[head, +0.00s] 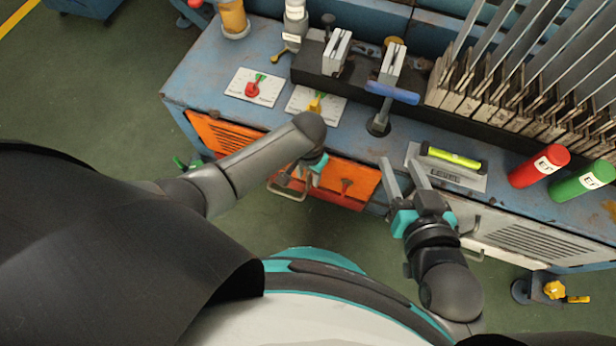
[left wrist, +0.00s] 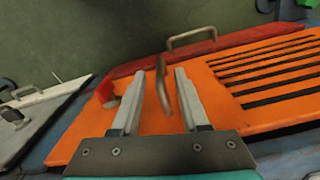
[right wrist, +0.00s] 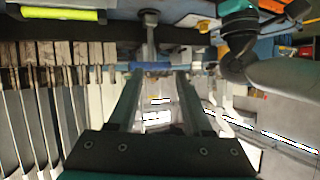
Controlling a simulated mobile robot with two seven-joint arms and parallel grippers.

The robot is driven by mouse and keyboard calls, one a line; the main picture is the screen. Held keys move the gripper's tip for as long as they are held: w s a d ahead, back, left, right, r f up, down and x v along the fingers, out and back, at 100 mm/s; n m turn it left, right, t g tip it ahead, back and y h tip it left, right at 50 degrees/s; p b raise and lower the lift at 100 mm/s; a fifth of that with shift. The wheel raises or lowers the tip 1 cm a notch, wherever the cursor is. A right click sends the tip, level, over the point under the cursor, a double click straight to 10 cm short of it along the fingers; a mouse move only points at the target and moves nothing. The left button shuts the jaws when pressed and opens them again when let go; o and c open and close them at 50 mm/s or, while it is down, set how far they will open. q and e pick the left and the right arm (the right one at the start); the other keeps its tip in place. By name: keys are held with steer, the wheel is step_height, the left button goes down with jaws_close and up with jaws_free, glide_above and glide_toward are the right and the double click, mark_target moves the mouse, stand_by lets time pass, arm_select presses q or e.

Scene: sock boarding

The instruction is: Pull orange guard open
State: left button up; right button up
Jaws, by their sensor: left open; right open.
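The orange guard (head: 346,178) is a panel with dark slots on the front of the blue bench, partly hidden behind my left arm. It also fills much of the left wrist view (left wrist: 215,85), with a red strip along one edge. One metal handle (left wrist: 192,36) stands at that strip. The left gripper (head: 294,180) is open at the guard. My right gripper (head: 400,168) is open and empty near the bench's front edge.
The bench top holds a level (head: 452,158), a red cylinder (head: 538,166), a green cylinder (head: 582,182), dial plates (head: 254,87) and a row of upright grey boards (head: 520,75). A grey slotted panel (head: 520,240) is at the right front. Green floor (head: 100,80) is clear at left.

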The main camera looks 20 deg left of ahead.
arm_select(q)
steer(key=shift+f+b, duration=0.35)
steer(key=shift+f, duration=0.5)
arm_select(e)
steer(key=shift+s+a+r+t+y, duration=0.15)
steer(key=shift+a+r+t+y, duration=0.45)
steer(key=shift+a+t, duration=0.4)
steer(key=shift+d, duration=0.15)
arm_select(q)
jaws_close()
arm_select(e)
steer(key=shift+r, duration=0.1)
arm_select(q)
steer(key=shift+d, duration=0.1)
